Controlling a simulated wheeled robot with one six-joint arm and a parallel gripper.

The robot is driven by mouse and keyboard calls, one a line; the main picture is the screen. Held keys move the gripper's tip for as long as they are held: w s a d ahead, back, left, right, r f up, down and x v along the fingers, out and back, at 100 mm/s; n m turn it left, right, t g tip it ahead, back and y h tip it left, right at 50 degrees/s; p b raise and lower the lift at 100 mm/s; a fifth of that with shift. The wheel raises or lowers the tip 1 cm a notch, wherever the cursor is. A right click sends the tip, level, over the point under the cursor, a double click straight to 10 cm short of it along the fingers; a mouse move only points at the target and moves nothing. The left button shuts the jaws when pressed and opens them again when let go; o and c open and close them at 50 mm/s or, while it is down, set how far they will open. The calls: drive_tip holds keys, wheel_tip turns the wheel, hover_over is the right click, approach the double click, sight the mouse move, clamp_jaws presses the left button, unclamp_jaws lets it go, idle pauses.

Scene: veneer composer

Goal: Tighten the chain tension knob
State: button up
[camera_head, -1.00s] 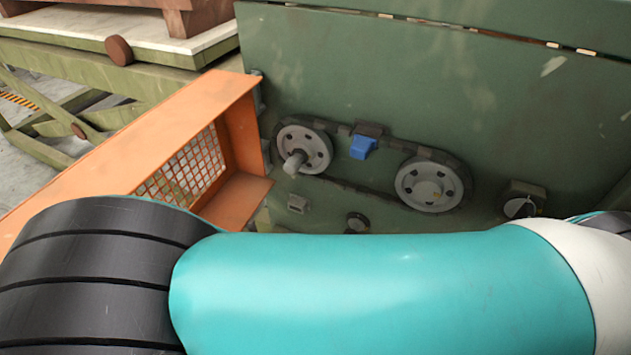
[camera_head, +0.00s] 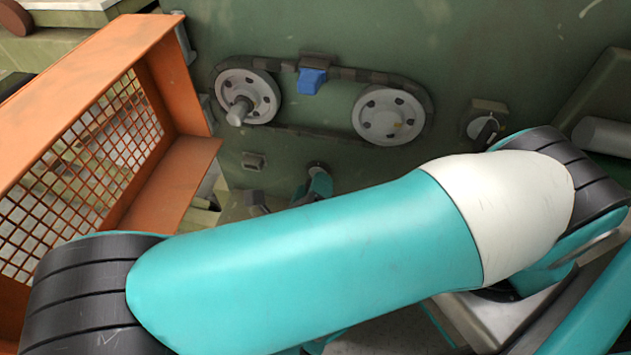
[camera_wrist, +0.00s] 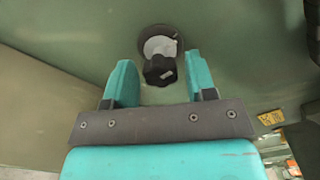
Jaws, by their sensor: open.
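A black knob (camera_wrist: 160,70) on a light grey round face with a dark ring sits on a green panel. In the wrist view it appears between the fingertips of my gripper (camera_wrist: 159,66). The teal fingers are open, with a visible gap on each side of the knob. I cannot tell how far their tips reach along it. In the head view the same round fitting (camera_head: 318,167) shows small below the chain, with my gripper (camera_head: 318,183) just in front of it. My arm hides much of the lower panel.
Above are two grey sprockets (camera_head: 248,97) (camera_head: 389,116), a dark chain (camera_head: 318,136) and a blue block (camera_head: 312,81). An orange mesh guard (camera_head: 165,80) juts out at left. Another round fitting (camera_head: 484,127) sits at right, near my arm.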

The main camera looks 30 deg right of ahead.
drive_tip(key=shift+a, duration=0.1)
idle(0.3)
drive_tip(key=shift+p+v, duration=0.3)
drive_tip(key=shift+v, duration=0.9)
drive_tip(key=n+p, duration=0.2)
drive_tip(key=n, duration=0.5)
drive_tip(key=shift+p, duration=0.3)
